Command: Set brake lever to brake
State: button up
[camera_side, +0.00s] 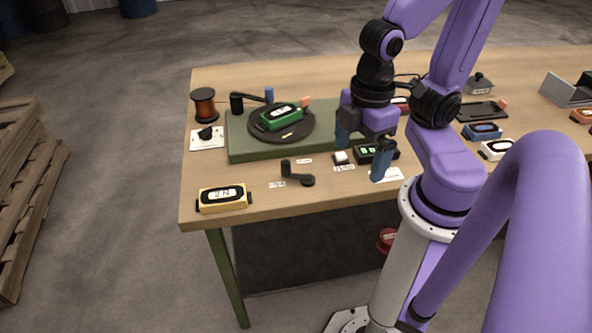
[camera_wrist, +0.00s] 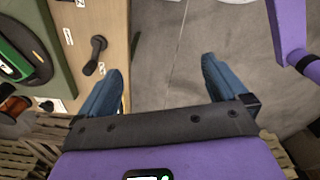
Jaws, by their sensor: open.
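A small black lever (camera_side: 298,174) lies on the front part of the wooden table, with an upright knob at its left end and a round base at its right end. Small white labels lie on both sides of it, too small to read. In the wrist view the lever (camera_wrist: 95,56) is left of my left-hand finger, apart from it. My gripper (camera_side: 362,152) has blue fingers spread wide with nothing between them. It hangs right of the lever, above the table near the white button. In the wrist view my gripper (camera_wrist: 162,66) has grey floor between its fingers.
A green platform (camera_side: 240,145) behind the lever carries a black turntable (camera_side: 300,130) with a green device. A yellow meter (camera_side: 222,198) sits at the front left corner. A white button (camera_side: 341,157) and a black box with green lights (camera_side: 366,154) stand right of the lever.

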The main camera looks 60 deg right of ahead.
jog(key=c, duration=0.5)
jog(key=shift+w+a, duration=0.1)
jog(key=shift+w, duration=0.3)
jog(key=shift+c, duration=1.4)
jog(key=r+n, duration=0.2)
jog(key=n, duration=0.4)
send_over(287, 161)
notch_tip(287, 161, down, 17)
jog(key=shift+f, duration=0.2)
grip_shut()
